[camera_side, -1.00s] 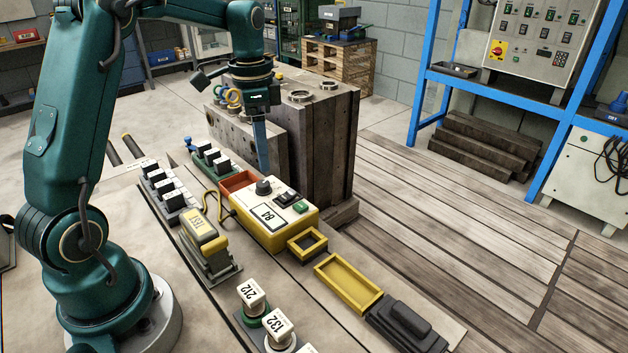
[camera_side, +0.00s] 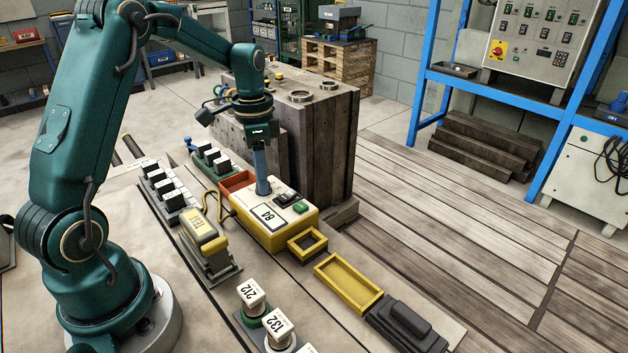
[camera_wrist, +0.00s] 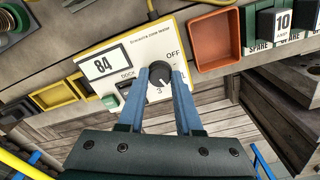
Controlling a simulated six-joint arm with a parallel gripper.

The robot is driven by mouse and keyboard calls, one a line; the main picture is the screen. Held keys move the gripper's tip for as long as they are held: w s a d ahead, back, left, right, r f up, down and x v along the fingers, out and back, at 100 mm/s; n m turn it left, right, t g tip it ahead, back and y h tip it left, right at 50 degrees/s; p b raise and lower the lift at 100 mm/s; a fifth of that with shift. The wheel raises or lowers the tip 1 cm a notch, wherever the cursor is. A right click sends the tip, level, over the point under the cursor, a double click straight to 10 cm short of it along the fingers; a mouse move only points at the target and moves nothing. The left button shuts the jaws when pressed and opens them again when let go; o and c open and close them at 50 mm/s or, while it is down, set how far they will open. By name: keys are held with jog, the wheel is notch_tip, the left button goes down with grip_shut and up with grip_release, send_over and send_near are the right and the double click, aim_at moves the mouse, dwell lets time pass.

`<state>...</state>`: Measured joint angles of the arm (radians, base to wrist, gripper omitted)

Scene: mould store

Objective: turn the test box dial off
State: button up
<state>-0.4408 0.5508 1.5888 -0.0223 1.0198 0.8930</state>
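The test box (camera_side: 268,230) is yellow with a pale top and a display reading 84; it also shows in the wrist view (camera_wrist: 110,42). Its black dial (camera_wrist: 158,72) sits near the printed words OFF and a 3; I cannot make out clearly where its pointer stands. My gripper (camera_side: 263,190) is down at the dial and hides it in the side view. In the wrist view, the two blue fingers of my gripper (camera_wrist: 159,76) stand apart, one on each side of the dial. I cannot tell whether they touch it.
An orange-red tray (camera_side: 236,182) adjoins the box, with black-and-white blocks (camera_side: 207,154) beyond it. A tall dark mould block (camera_side: 325,140) stands close behind. A yellow-topped block marked 151 (camera_side: 206,238) is in front. Yellow trays (camera_side: 378,293) lie to the right.

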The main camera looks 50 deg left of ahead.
jog(key=shift+n, duration=0.3)
grip_shut()
jog(key=n, duration=0.2)
jog(key=shift+n, duration=0.3)
jog(key=n, duration=0.4)
jog(key=shift+n, duration=0.3)
jog(key=n, duration=0.4)
jog(key=shift+d, duration=0.1)
jog(key=shift+n, duration=2)
jog(key=o, duration=1)
grip_release()
jog(key=shift+t, duration=0.3)
